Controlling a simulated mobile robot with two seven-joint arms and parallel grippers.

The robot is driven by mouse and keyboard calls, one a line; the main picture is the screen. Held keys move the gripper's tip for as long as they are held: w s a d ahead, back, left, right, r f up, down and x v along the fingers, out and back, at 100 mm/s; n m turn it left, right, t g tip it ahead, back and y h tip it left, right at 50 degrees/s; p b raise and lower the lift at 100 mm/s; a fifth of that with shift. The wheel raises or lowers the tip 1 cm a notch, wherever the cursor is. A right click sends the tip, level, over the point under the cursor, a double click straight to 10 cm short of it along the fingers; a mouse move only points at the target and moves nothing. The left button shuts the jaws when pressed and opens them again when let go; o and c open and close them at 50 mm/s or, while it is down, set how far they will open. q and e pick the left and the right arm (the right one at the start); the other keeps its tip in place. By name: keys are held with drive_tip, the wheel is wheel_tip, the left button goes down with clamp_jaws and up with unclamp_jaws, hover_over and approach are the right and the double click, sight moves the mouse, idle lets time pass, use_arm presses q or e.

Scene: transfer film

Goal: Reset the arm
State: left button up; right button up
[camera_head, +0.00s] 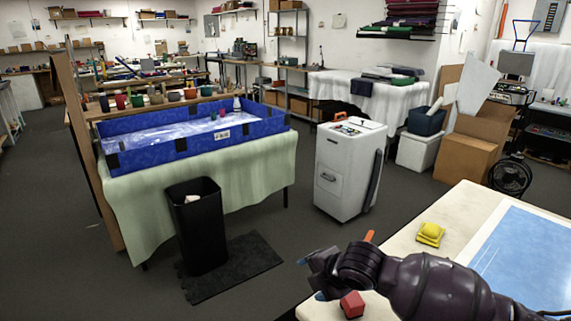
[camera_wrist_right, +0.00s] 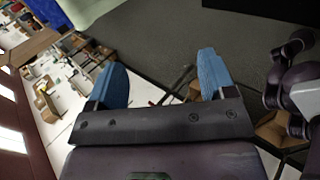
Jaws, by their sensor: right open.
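My right arm comes in from the right in the head view, low over the near table. Its gripper (camera_head: 311,279) is at the table's left edge, pointing left over the floor. In the right wrist view the gripper (camera_wrist_right: 163,76) has its two blue fingers wide apart, with nothing between them. Behind them show the grey floor and part of the room, tilted. My left gripper is in neither view.
The near table (camera_head: 455,205) holds a red block (camera_head: 352,304) close below my right arm, a yellow object (camera_head: 431,233) and a blue sheet (camera_head: 525,255). An orange piece (camera_head: 369,236) shows just behind the arm. A black bin (camera_head: 200,230) and white cabinet (camera_head: 345,170) stand beyond, with open floor between.

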drive_tip(key=s+d+f+m+t+h, duration=0.1)
drive_tip(key=s+d+f+m+t, duration=0.1)
drive_tip(key=s+d+f+m, duration=0.2)
drive_tip(key=s+d+f+m+t+h, duration=0.1)
drive_tip(key=s+d+f+m+t, duration=0.1)
drive_tip(key=s+d+f+m, duration=0.2)
drive_tip(key=s+d+f+m+t+h, duration=0.2)
drive_tip(key=s+d+m, duration=0.7)
drive_tip(key=m, duration=0.6)
drive_tip(key=shift+s+d+f+t, duration=0.25)
drive_tip(key=shift+d+f+t, duration=0.35)
drive_tip(key=shift+d+f, duration=0.45)
drive_tip(key=s+d+f+m+g+h, duration=0.1)
drive_tip(key=s+d+f+g, duration=0.1)
drive_tip(key=s+f, duration=0.3)
drive_tip(key=s, duration=0.3)
drive_tip(key=shift+s+f, duration=0.25)
drive_tip(key=shift+s, duration=0.1)
drive_tip(key=shift+a, duration=0.1)
